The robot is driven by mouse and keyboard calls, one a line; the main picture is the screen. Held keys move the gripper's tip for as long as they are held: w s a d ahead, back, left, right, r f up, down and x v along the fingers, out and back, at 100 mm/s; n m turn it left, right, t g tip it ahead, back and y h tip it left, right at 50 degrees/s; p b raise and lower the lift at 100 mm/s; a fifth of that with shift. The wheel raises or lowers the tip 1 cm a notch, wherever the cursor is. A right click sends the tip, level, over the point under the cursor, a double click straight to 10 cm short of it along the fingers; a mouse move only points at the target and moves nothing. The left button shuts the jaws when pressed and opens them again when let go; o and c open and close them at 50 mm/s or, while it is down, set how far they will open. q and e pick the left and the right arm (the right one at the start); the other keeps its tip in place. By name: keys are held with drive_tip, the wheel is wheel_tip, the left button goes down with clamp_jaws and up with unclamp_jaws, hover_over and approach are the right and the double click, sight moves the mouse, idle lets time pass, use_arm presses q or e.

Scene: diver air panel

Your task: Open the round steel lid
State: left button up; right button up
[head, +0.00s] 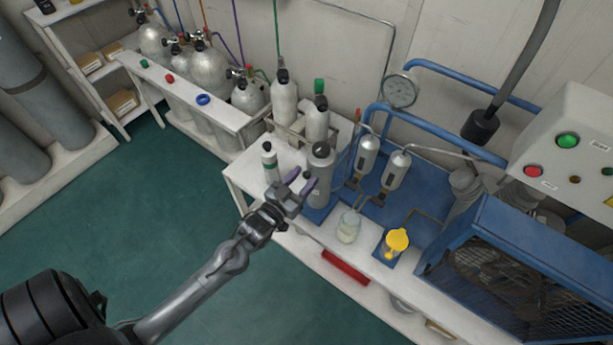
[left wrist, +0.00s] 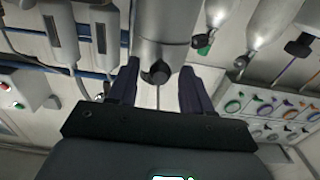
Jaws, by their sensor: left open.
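A grey steel cylinder (head: 321,162) with a round top stands at the near edge of the white bench. I take its round top to be the steel lid (head: 321,148). My left gripper (head: 303,179) is open just left of and in front of this cylinder. In the left wrist view the steel cylinder (left wrist: 165,22) hangs upside down in the picture, with a dark knob (left wrist: 157,74) at its end. The knob shows between the spread fingers of the left gripper (left wrist: 160,68), which do not visibly grip it. My right gripper is not in view.
A small white-green bottle (head: 270,162) stands left of the gripper. A glass jar (head: 348,227) and a yellow-topped cup (head: 396,241) stand to the right. Blue pipes (head: 430,132) and a caged blue machine (head: 525,270) fill the right side. The green floor is clear at left.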

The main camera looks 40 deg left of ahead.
use_arm(q)
drive_tip(key=shift+w, duration=0.95)
drive_tip(key=shift+c, duration=0.5)
clamp_jaws()
